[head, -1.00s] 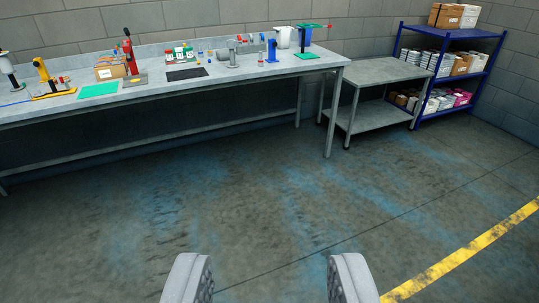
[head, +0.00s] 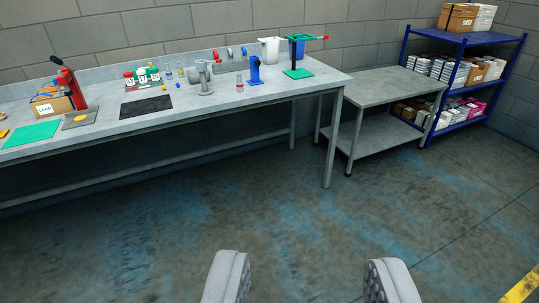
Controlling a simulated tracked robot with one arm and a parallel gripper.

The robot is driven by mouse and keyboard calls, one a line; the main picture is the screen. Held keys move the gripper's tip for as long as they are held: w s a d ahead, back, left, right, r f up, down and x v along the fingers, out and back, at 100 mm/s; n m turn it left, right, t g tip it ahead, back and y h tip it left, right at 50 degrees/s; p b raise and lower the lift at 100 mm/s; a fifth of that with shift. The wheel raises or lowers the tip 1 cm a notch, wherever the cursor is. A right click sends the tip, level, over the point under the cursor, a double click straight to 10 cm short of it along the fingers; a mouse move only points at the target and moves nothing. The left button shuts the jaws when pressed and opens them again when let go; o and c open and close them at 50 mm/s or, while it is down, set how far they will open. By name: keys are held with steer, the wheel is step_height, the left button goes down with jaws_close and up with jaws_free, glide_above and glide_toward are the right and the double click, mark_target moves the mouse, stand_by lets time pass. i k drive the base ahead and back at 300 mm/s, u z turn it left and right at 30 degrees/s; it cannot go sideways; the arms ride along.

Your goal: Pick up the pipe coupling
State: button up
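My gripper (head: 309,280) shows at the bottom of the head view. Its two grey ridged fingers are wide apart, with only floor visible between them. It is well away from the bench. No pipe coupling can be named with certainty at this distance. A grey upright cylindrical piece (head: 204,78) on a round base stands on the grey workbench (head: 110,130), and may be a pipe fitting. Small grey and red pieces (head: 229,53) are behind it near the wall, too small to tell apart.
The bench also holds a black mat (head: 146,107), a green mat (head: 30,134), a cardboard box (head: 52,105), a blue stand (head: 254,72) and a white jug (head: 270,50). A lower grey table (head: 385,88) and blue shelves (head: 480,42) stand right. The floor in front is clear.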

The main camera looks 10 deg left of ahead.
mark_target(201, 66)
steer(key=u, duration=0.3)
steer(key=i, duration=1.35)
steer(key=u, duration=0.5)
steer(key=i, duration=2.3)
steer(key=u, duration=0.1)
